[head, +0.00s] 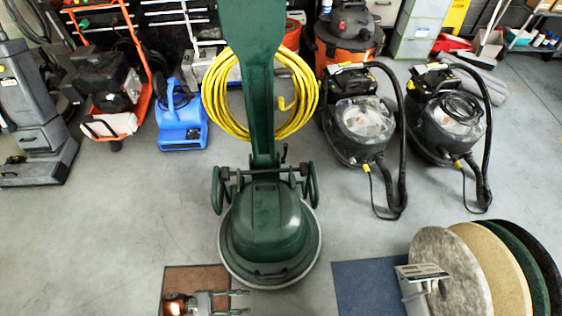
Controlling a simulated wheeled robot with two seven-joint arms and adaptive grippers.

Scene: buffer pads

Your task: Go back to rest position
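My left gripper (242,302) shows at the bottom of the head view, left of centre, with its fingers pointing right. The two fingers are apart, with nothing visible between them. It is over the brown mat (196,277), just in front of the green floor machine (265,235). My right gripper is not in view. Several round buffer pads stand upright at the bottom right: a grey pad (455,275), a cream pad (497,262), a green one (522,257) and a black one (543,255). A pale metal bracket (421,272) is at the grey pad's left.
A blue mat (362,285) lies left of the pads. A coiled yellow cable (218,105) hangs on the floor machine. Behind are a blue blower (181,125), two black vacuums (360,122) and an orange-framed machine (115,85). Floor is clear left of the green machine.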

